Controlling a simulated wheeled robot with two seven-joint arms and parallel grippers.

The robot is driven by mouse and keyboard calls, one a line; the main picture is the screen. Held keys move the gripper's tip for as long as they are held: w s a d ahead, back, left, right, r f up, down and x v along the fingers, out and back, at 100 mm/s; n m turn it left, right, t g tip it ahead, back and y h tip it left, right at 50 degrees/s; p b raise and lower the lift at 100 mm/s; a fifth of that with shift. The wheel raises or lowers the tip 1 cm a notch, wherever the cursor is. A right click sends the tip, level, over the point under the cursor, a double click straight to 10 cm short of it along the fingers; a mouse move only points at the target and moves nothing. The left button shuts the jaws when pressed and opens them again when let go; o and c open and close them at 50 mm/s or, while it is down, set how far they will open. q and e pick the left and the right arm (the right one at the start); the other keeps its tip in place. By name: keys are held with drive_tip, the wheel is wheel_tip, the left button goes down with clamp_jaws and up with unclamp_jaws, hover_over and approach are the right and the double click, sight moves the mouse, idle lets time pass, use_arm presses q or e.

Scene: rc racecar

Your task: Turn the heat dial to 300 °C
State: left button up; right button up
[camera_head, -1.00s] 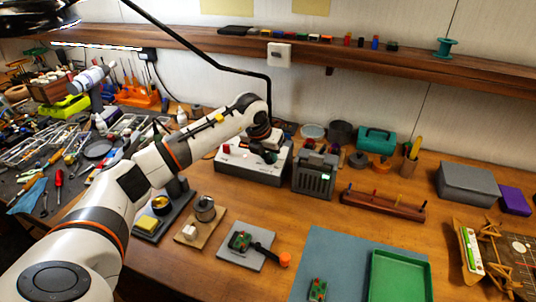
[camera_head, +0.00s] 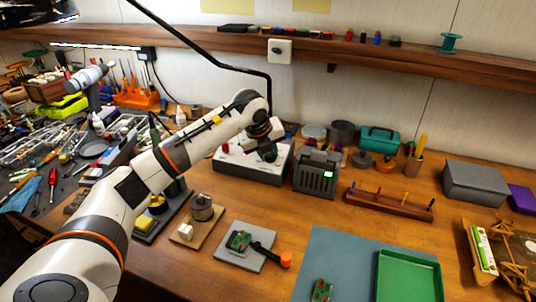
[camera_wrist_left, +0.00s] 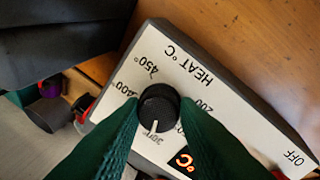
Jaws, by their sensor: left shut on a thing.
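The heat dial (camera_wrist_left: 158,107) is a round black knob with a white pointer line, on the pale top of a control box (camera_head: 238,171). My left gripper (camera_wrist_left: 158,112) is shut on the dial, its green fingers on either side of it. In the left wrist view the pointer aims down at a partly covered label starting with 3, whose full number I cannot read surely. Labels for 450°, 400°, 200 and OFF show around it. In the head view the left gripper (camera_head: 268,152) is over the box and hides the dial. My right gripper is not in view.
A red display reading °C (camera_wrist_left: 184,160) is partly hidden by a finger. A wooden rack (camera_head: 388,204) and green tray (camera_head: 408,280) lie further right.

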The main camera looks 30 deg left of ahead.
use_arm(q)
drive_tip(key=shift+r+n, duration=0.1)
drive_tip(key=shift+n, duration=0.2)
idle(0.4)
drive_tip(key=o, duration=1)
drive_tip(key=shift+c, duration=0.2)
drive_tip(key=b+v, duration=0.2)
drive_tip(key=v, duration=1)
drive_tip(key=shift+r, duration=0.1)
